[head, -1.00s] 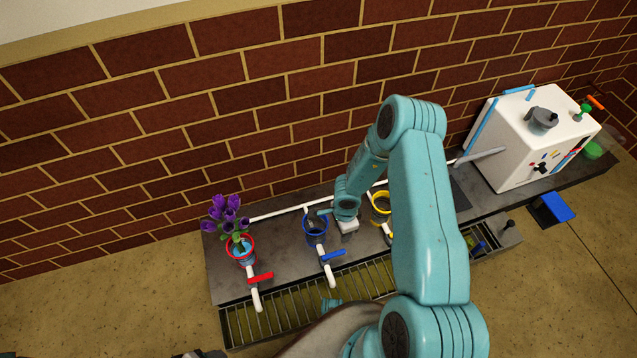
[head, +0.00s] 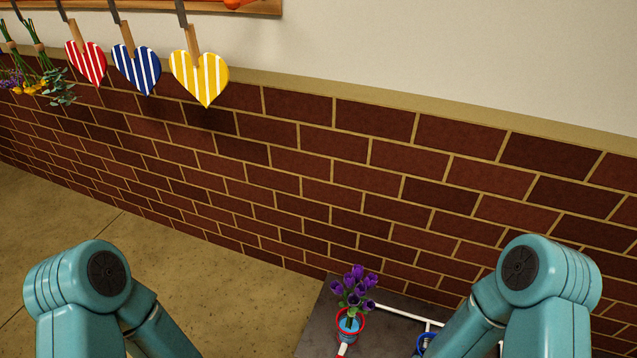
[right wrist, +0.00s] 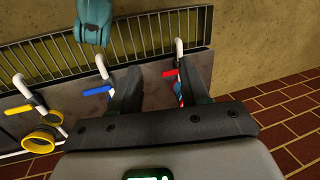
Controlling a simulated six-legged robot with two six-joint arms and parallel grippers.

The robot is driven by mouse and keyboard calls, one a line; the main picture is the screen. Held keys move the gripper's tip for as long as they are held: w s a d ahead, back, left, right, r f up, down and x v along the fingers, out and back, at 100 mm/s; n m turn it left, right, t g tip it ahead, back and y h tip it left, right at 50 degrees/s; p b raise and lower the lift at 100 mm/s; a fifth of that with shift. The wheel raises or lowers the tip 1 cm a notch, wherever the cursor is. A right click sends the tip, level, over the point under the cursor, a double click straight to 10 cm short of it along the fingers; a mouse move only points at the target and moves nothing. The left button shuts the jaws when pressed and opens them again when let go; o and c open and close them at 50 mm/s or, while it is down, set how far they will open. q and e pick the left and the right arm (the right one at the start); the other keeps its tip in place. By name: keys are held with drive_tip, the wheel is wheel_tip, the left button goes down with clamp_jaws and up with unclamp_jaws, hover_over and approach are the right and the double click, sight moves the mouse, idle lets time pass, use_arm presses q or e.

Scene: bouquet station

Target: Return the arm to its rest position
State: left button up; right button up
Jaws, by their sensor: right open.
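My right arm (head: 545,290) is bent at the right edge of the head view, with its gripper out of that frame. In the right wrist view my right gripper (right wrist: 158,82) has its two dark fingers spread apart, with no object visibly held. The fingers show in front of the counter (right wrist: 150,76) and its taps. My left arm (head: 80,290) is bent at the left of the head view; its gripper is not visible. Purple flowers (head: 354,286) stand in a red-rimmed holder (head: 350,322) on the counter.
A blue tap handle (right wrist: 97,90), a red tap handle (right wrist: 170,73) and a yellow ring (right wrist: 40,142) show on the counter. A metal grate (right wrist: 40,62) runs along it. Striped hearts (head: 198,78) hang on the brick wall. Open floor (head: 190,290) lies left of the counter.

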use_arm(q)
wheel_tip(320, 180, up, 23)
drive_tip(key=p, duration=2.3)
drive_tip(key=shift+r, duration=0.2)
drive_tip(key=shift+f, duration=0.15)
drive_tip(key=c, duration=0.3)
use_arm(e)
wheel_tip(320, 180, up, 24)
drive_tip(key=s+a+n+y, duration=0.1)
drive_tip(key=a, duration=0.1)
drive_tip(key=shift+s+n, duration=0.3)
drive_tip(key=shift+s, duration=0.05)
use_arm(q)
drive_tip(key=shift+d, duration=0.15)
use_arm(e)
drive_tip(key=shift+s+d, duration=0.1)
drive_tip(key=shift+d, duration=0.05)
